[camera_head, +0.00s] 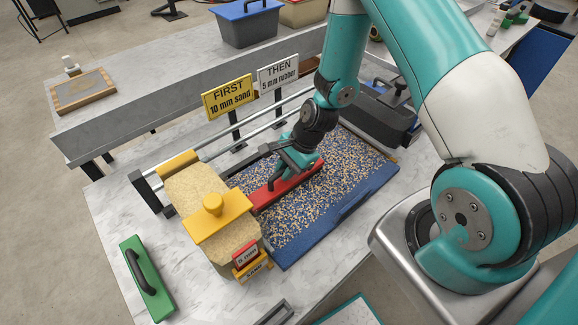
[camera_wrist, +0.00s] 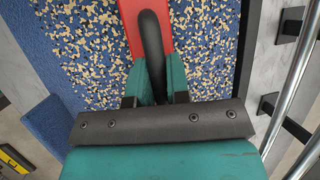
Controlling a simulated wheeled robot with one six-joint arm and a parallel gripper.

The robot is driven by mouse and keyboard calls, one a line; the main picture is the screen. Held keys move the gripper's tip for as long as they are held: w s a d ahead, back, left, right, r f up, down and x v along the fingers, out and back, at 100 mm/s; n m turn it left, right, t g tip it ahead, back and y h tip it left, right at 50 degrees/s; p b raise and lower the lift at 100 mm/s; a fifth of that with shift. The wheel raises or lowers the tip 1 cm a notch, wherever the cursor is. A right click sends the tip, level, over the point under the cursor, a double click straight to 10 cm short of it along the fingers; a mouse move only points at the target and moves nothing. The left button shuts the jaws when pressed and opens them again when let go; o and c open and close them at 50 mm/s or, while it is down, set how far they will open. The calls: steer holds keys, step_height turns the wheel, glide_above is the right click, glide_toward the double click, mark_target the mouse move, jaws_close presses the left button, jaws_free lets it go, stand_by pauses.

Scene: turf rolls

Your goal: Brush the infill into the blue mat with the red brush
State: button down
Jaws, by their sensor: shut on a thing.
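The blue mat (camera_head: 345,212) lies on the table, covered with scattered tan and dark infill grains. The red brush (camera_head: 285,186) lies across the mat's left-middle part in the head view. My gripper (camera_head: 289,163) is shut on the brush's black handle. In the wrist view my gripper (camera_wrist: 155,80) has its teal fingers on both sides of the dark handle (camera_wrist: 152,45), with the red brush (camera_wrist: 129,12) beneath. The mat's bare blue edge (camera_wrist: 35,50) shows at left there. The brush's underside is hidden, so I cannot tell whether it touches the infill.
A green block with a black handle (camera_head: 147,278) lies front left. Signs reading FIRST 10 mm sand (camera_head: 228,97) and THEN 5 mm rubber (camera_head: 278,73) stand behind, near metal rails (camera_head: 215,150).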

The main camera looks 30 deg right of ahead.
steer(key=shift+w+d, duration=0.5)
steer(key=shift+d, duration=2.1)
steer(key=shift+w+d, duration=0.55)
steer(key=shift+d, duration=2.1)
steer(key=shift+w+d, duration=0.5)
steer(key=shift+d, duration=2.1)
steer(key=shift+a, duration=0.1)
steer(key=shift+s+a+p, duration=0.15)
steer(key=shift+a, duration=0.65)
steer(key=shift+s+a+p, duration=0.15)
steer(key=shift+a, duration=0.6)
steer(key=shift+d, duration=0.1)
steer(key=shift+w+d, duration=0.15)
steer(key=shift+d, duration=0.65)
steer(key=shift+w+d, duration=0.15)
steer(key=shift+d, duration=0.6)
